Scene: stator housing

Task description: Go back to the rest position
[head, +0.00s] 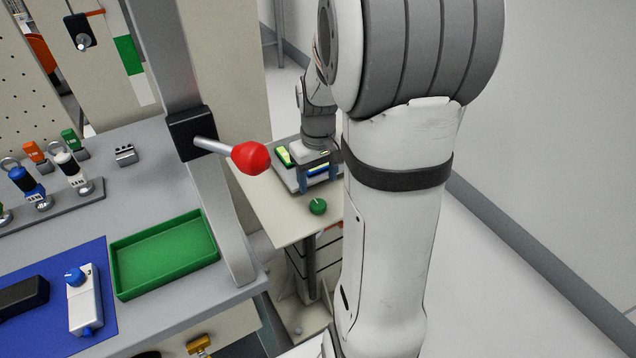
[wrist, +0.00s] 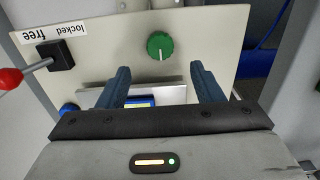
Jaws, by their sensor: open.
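My gripper (wrist: 160,76) is open, with its two blue fingers spread wide and nothing held between them. In the head view my gripper (head: 318,174) hangs low over the small side table (head: 268,206), at the end of my white and grey arm. A green knob (wrist: 160,46) with a white mark lies beyond the fingertips in the wrist view, apart from them. The same knob (head: 318,206) shows in the head view, in front of my gripper. A device with a small blue and yellow screen (wrist: 140,102) shows between the fingers, partly hidden by my gripper.
A red-tipped lever (head: 250,158) sticks out from a grey post beside the workbench. A green tray (head: 165,256) and a blue mat (head: 45,318) lie on the bench. In the wrist view a "locked/free" label (wrist: 55,34) sits by a red-ended lever (wrist: 10,78). Floor at right is clear.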

